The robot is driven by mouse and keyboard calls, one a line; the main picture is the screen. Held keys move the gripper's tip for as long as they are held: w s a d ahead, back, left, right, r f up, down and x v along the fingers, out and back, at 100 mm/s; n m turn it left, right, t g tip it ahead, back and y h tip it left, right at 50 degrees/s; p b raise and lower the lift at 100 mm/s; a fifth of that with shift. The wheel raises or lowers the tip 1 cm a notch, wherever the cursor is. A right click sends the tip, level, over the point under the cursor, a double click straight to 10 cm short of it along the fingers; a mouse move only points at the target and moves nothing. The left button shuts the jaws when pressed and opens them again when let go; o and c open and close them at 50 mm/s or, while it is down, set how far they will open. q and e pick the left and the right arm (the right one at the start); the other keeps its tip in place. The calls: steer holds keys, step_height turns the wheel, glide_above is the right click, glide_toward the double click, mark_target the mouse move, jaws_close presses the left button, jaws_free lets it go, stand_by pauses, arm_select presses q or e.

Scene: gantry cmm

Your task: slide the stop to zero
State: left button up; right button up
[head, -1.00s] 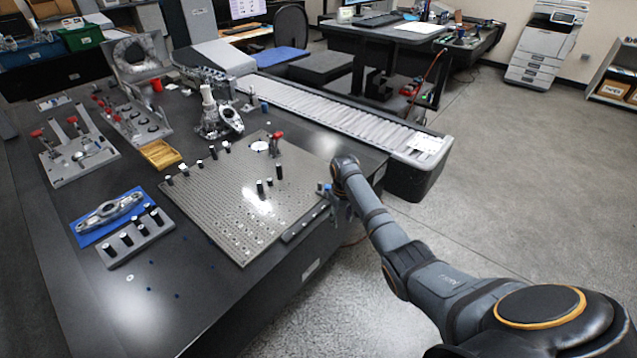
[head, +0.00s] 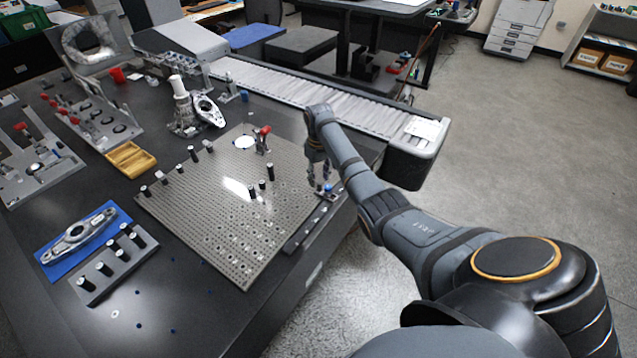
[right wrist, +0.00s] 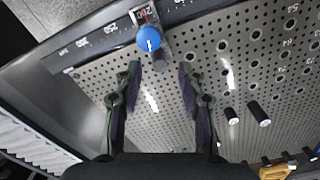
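The stop is a small slider with a round blue knob (right wrist: 149,38). It sits on the scale rail (right wrist: 85,45) along the edge of the perforated plate (right wrist: 230,60). In the head view the blue knob (head: 328,187) is near the far right end of the rail (head: 300,235). My right gripper (right wrist: 159,70) is open and empty, its two fingers pointing toward the knob, one to each side. The knob lies just beyond the fingertips and appears untouched. In the head view this gripper (head: 320,178) hangs close to the knob. My left gripper is not in view.
Black pins (head: 260,187) and a red-handled clamp (head: 263,140) stand on the plate. A conveyor (head: 300,95) runs behind. A yellow tray (head: 130,158) and a blue mat (head: 85,240) with a metal part lie left. Open floor is right of the table.

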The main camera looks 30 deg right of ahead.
mark_target(319, 183)
step_height(319, 183, down, 3)
steer(key=shift+s+r, duration=0.1)
steer(key=shift+r, duration=0.1)
steer(key=shift+f, duration=0.4)
steer(key=shift+c, duration=0.6)
jaws_close()
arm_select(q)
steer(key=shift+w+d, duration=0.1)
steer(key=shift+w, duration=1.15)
